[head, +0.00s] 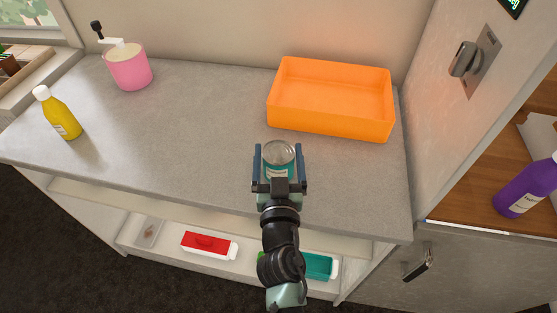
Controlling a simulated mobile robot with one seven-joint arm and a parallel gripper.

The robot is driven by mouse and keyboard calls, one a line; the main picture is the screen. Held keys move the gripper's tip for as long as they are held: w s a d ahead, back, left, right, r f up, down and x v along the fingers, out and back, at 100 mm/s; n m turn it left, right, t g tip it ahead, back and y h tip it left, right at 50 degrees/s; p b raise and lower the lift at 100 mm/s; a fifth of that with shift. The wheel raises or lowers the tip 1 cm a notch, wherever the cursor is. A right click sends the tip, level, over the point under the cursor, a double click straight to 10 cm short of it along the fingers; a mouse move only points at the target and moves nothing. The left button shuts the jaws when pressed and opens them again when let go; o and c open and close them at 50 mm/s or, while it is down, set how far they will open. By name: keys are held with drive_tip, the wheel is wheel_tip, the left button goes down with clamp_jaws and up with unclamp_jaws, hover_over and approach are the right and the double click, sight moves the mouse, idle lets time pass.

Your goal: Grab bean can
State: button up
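The bean can (279,154) has a bare metal lid and a teal side. It stands upright on the grey counter near its front edge, below the orange bin. My gripper (279,163) reaches in from the front with one blue finger on each side of the can. The fingers are spread around it. I cannot tell whether they touch its sides. The lower part of the can is hidden behind the gripper.
An orange bin (330,125) stands behind the can. A pink pot (129,72) and a yellow bottle (62,119) stand at the left. A purple bottle (524,190) is at the right. The counter's middle is clear.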

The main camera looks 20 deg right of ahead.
drive_tip(key=c, duration=1.2)
drive_tip(key=shift+r, duration=0.1)
drive_tip(key=shift+c, duration=0.2)
